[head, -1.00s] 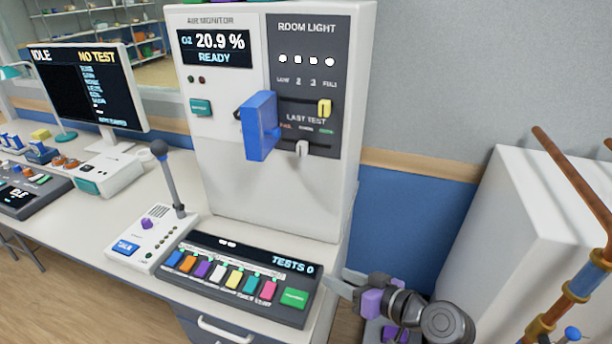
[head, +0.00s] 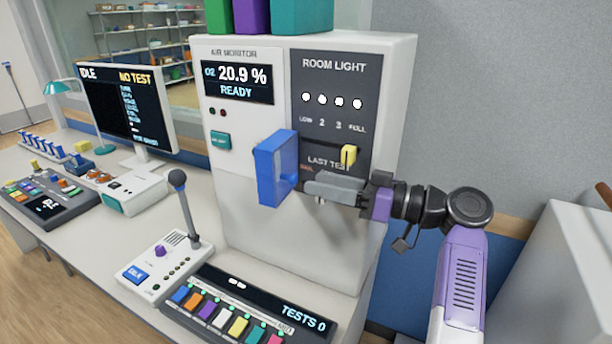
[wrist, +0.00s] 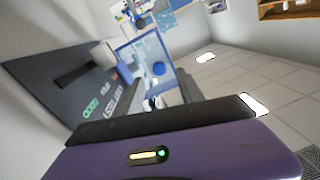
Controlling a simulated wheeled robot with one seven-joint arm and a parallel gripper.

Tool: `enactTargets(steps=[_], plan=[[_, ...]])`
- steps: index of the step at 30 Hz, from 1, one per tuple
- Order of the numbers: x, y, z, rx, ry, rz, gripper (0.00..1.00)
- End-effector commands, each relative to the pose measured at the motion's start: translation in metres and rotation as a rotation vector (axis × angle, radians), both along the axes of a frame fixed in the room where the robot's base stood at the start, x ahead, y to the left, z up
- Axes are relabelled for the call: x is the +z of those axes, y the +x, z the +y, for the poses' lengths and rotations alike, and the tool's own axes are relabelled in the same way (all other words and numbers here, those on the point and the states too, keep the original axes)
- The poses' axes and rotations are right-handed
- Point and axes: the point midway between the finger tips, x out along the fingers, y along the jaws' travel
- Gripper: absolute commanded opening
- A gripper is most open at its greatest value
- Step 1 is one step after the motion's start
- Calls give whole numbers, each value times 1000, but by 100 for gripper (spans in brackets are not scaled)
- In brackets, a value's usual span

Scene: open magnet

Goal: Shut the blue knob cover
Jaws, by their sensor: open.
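The blue knob cover (head: 268,172) stands out from the front of the air monitor (head: 250,140), swung away from the panel. In the wrist view the cover (wrist: 140,42) shows as a blue-framed pane ahead of my fingers, with a round blue spot on or behind it. My gripper (head: 308,188) is at the cover's right side, in front of the lower panel. Its fingers point left toward the cover. The gripper (wrist: 156,80) is open, with nothing held. I cannot tell whether a finger touches the cover.
A microphone (head: 178,180) on a white base and a keypad with coloured keys (head: 240,322) stand below on the desk. Free air lies in front of the monitor.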

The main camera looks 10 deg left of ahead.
Motion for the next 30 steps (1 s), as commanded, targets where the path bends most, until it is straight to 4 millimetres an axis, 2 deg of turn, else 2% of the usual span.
enactTargets(steps=[3, 9, 20, 27, 30], plan=[[2, 5, 19, 1, 0, 1, 45], [1, 11, 39, -1, 0, 1, 45], [0, 13, 43, -3, -1, 0, 45], [0, 13, 43, -3, -1, 0, 0], [0, 13, 43, -3, -1, 0, 0]])
